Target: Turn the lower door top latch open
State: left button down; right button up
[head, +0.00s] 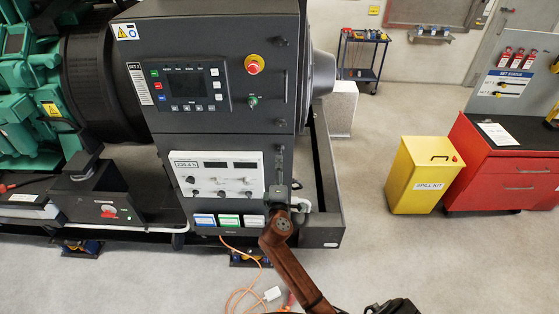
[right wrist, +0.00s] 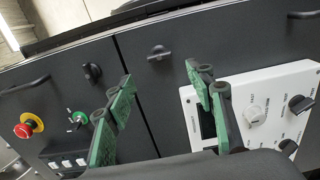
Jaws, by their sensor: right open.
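The lower door (head: 222,212) of the dark grey cabinet carries a white instrument panel. Its top latch (right wrist: 158,53) is a small dark knob just beyond the seam in the right wrist view. The latch's bar lies roughly at right angles to the seam. In the head view the latch (head: 279,149) is small, just under the seam. My right gripper (right wrist: 160,75) is open and empty, its green-padded fingers apart. The latch shows between and beyond the fingertips, with no visible contact. In the head view the right gripper (head: 284,192) is by the lower door's right edge. My left gripper is out of view.
The upper door has a similar latch (right wrist: 92,72), a red emergency stop (right wrist: 28,125) and a green key switch (right wrist: 77,120). The white panel (right wrist: 245,112) with knobs is close to one finger. A yellow spill-kit bin (head: 424,175) and red cabinet (head: 503,165) stand right, across open floor.

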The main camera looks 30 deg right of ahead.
jog(key=shift+v, duration=2.2)
notch_tip(320, 180, down, 18)
jog(key=a+g+y+b, duration=0.1)
jog(key=g+y+b, duration=0.1)
jog(key=y+b, duration=0.1)
jog(key=s+a+f+m+g+y+b, duration=0.15)
jog(key=s+f, duration=0.25)
jog(key=f, duration=0.9)
jog(key=s+f+g+y+b, duration=0.1)
jog(key=s+f+g+b, duration=0.3)
jog(key=f, duration=0.9)
jog(key=s+a+f+m+y+b, duration=0.1)
jog(key=s+f, duration=0.4)
jog(key=f, duration=0.9)
jog(key=s+f+m+g+y+b, duration=0.2)
jog(key=s+f+m+g+b, duration=0.25)
jog(key=s+f, duration=1.65)
jog(key=s+f+m+g+b, duration=0.1)
jog(key=s+f, duration=0.4)
jog(key=s, duration=0.6)
jog(key=s+f+m+g+b, duration=0.1)
jog(key=s+f, duration=0.4)
jog(key=s, duration=0.7)
jog(key=shift+d+f+m+b, duration=0.3)
jog(key=shift+d+m+b, duration=0.05)
jog(key=shift+m+b, duration=0.4)
jog(key=shift+y, duration=0.25)
jog(key=shift+c, duration=0.3)
